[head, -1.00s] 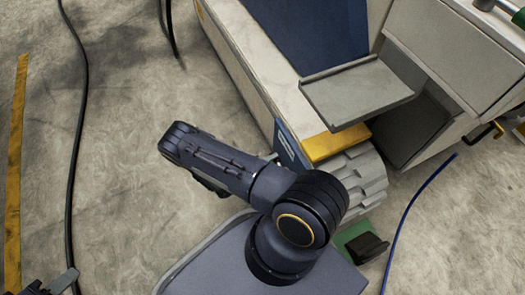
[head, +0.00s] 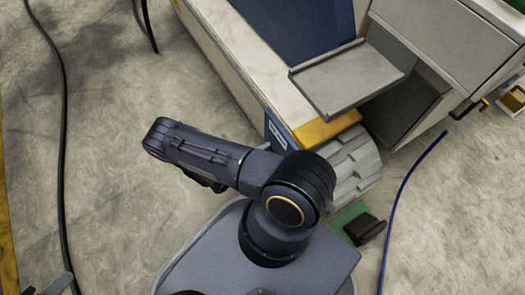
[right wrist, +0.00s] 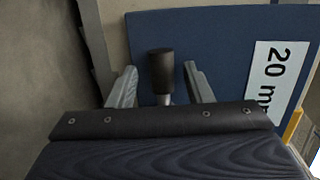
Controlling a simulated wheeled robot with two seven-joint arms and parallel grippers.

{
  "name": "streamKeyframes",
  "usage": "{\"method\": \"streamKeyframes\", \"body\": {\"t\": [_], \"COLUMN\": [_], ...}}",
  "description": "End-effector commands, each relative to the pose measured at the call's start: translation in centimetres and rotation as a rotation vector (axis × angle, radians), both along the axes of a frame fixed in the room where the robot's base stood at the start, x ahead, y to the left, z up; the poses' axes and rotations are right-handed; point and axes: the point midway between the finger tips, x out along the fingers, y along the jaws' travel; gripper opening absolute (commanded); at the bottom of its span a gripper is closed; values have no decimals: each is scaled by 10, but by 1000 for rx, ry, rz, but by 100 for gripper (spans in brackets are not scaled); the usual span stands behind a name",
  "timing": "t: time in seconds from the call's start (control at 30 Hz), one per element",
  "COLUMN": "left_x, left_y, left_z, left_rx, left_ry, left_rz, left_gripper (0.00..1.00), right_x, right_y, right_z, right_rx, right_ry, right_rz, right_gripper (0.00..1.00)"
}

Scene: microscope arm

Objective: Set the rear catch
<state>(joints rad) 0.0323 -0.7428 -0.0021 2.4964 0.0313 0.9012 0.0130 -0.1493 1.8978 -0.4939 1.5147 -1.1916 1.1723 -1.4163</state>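A dark cylindrical knob (right wrist: 162,68) on a short metal stem stands out from a blue panel (right wrist: 205,45) in the right wrist view. My right gripper (right wrist: 160,84) is open, one grey finger on each side of the knob, with gaps showing on both sides. In the head view my right arm hides most of this gripper, and the knob cannot be made out there. A white label (right wrist: 276,78) reading "20 m…" is to the right of the knob. A grey finger, apparently of my left gripper (head: 62,283), shows at the bottom left edge of the head view; its opening is not visible.
The large machine (head: 240,60) has a grey shelf (head: 345,78), a yellow corner (head: 325,130) and a ridged pale wheel or roller (head: 355,165). A green plate with a black block (head: 365,228) is near it. Cables (head: 62,130) lie on the open concrete floor at left.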

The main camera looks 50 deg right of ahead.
Motion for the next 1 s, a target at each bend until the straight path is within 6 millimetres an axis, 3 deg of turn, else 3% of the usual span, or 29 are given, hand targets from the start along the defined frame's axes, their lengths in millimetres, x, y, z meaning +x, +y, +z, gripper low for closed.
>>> {"method": "streamKeyframes", "body": {"t": [0.27, 0.7, 1.0], "left_x": [0, 0, 0], "left_y": [0, 0, 0], "left_z": [3, 19, 19], "left_rx": [0, 0, 0], "left_ry": [0, 0, 0], "left_rz": [0, 0, 0], "left_gripper": [39, 39, 39], "right_x": [2, 11, 11], "right_y": [7, 70, 76], "right_z": [3, 15, 15], "right_rx": [0, 0, 0], "right_ry": [-2, -1, -1], "right_rz": [2, 1, 0], "right_gripper": [46, 46, 46]}}
